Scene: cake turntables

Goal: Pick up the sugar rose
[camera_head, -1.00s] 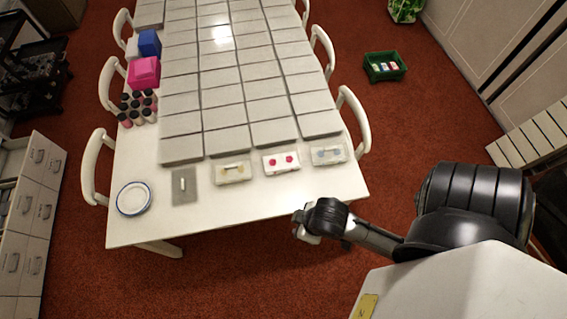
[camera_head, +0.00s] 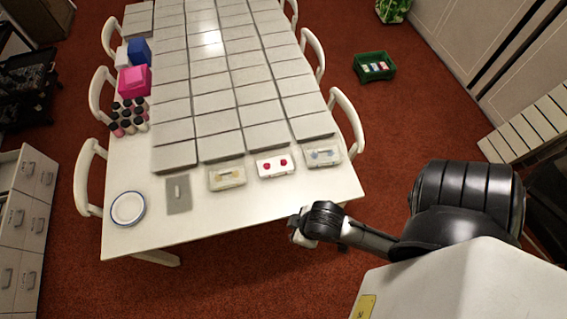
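Two small red-pink pieces (camera_head: 283,162) sit on a white tray (camera_head: 275,173) near the table's front edge; they look like sugar roses, but are too small to be sure. Beside it are a tray with yellowish pieces (camera_head: 227,178) and a tray with blue pieces (camera_head: 323,156). My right gripper (camera_head: 297,232) is beyond the table's front edge, to the lower right of the trays and apart from them. Its fingers are small and dark, and I cannot tell whether they are open. My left gripper is not in view.
Grey slabs (camera_head: 220,121) cover most of the white table (camera_head: 240,207). A blue-rimmed plate (camera_head: 128,208), a grey mat (camera_head: 179,206), several bottles (camera_head: 128,118) and a pink box (camera_head: 134,81) stand leftward. Chairs (camera_head: 347,120) flank the table. A green crate (camera_head: 374,68) is on the floor.

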